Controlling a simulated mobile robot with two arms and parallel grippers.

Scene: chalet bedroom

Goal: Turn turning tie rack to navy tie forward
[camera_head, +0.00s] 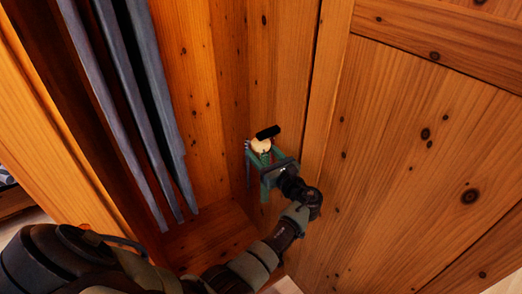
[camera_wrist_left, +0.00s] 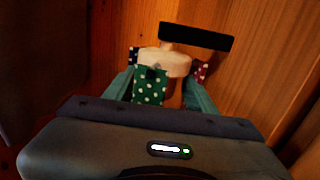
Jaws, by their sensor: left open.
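The turning tie rack (camera_head: 261,145) is a small pale round hub with a black bar (camera_head: 268,132), inside the wooden wardrobe. In the left wrist view, the pale hub (camera_wrist_left: 165,62) has the black bar (camera_wrist_left: 197,38) behind it. A green tie with white dots (camera_wrist_left: 150,90) hangs on the side toward my gripper. A dark navy tie with light dots (camera_wrist_left: 133,56) shows at the left, and a red dotted tie (camera_wrist_left: 201,70) at the right. My left gripper (camera_head: 259,158) is open, its teal fingers on either side of the rack's near side. Contact cannot be told.
Long grey-blue garments (camera_head: 125,110) hang at the left in the wardrobe. A knotted wooden panel (camera_head: 425,150) stands close at the right of my left arm. The wardrobe floor (camera_head: 215,240) is bare where it shows.

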